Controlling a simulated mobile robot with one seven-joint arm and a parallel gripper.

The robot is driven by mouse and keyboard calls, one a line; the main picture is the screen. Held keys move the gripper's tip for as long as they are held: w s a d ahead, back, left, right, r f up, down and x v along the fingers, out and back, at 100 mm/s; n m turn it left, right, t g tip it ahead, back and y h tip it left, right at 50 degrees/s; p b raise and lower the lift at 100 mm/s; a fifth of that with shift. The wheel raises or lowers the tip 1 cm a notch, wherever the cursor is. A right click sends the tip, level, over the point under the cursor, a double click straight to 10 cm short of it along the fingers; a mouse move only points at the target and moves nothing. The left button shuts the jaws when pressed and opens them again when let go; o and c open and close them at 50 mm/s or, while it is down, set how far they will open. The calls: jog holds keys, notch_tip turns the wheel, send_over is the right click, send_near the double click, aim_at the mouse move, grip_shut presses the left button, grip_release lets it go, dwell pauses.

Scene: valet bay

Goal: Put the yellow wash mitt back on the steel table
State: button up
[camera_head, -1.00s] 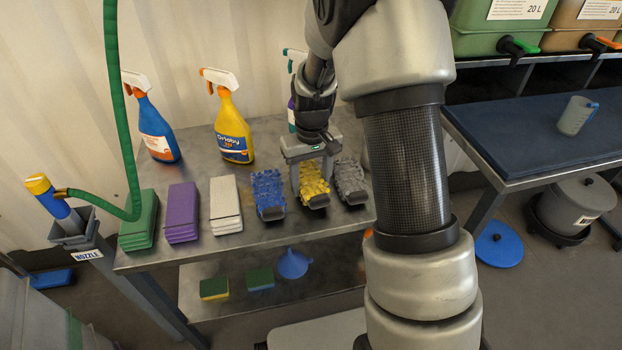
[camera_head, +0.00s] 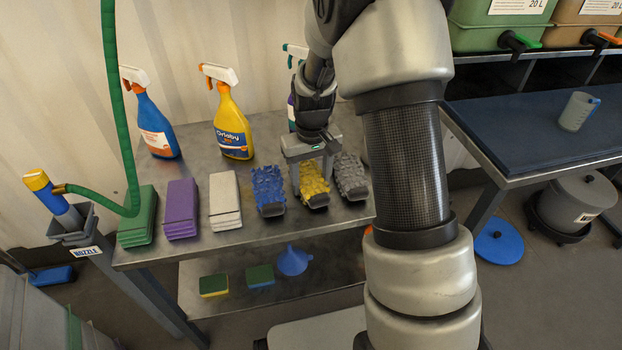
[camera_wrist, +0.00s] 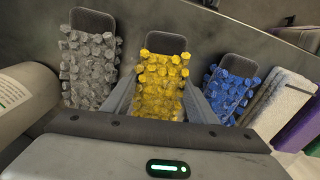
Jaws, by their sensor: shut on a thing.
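The yellow wash mitt (camera_head: 314,183) lies on the steel table (camera_head: 262,232), between the blue mitt (camera_head: 268,188) and the grey mitt (camera_head: 350,178). My gripper (camera_head: 306,170) is over the yellow mitt from above, its two fingers on either side of it. In the wrist view the yellow mitt (camera_wrist: 161,84) sits between my fingers (camera_wrist: 161,100), which are shut on it. The mitt appears to rest on the table top; any small gap below it cannot be made out. My gripper hides part of the mitt's far end.
Spray bottles (camera_head: 231,120) stand behind. The grey and blue mitts flank my fingers closely. Sponges and a blue funnel (camera_head: 293,261) lie on the lower shelf.

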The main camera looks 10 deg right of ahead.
jog(key=o, duration=1.3)
jog(key=shift+c, duration=0.2)
notch_tip(320, 180, up, 18)
jog(key=p, duration=0.5)
jog(key=s+r+m+t, duration=0.15)
jog(key=s+r, duration=0.25)
jog(key=s, duration=0.4)
jog(key=s+r+t, duration=0.2)
jog(key=s+r, duration=0.2)
jog(key=s, duration=0.3)
jog(key=s+r+t, duration=0.2)
jog(key=s+r, duration=0.2)
jog(key=s, duration=0.4)
notch_tip(320, 180, up, 20)
jog(key=p, duration=2)
jog(key=shift+w, duration=0.2)
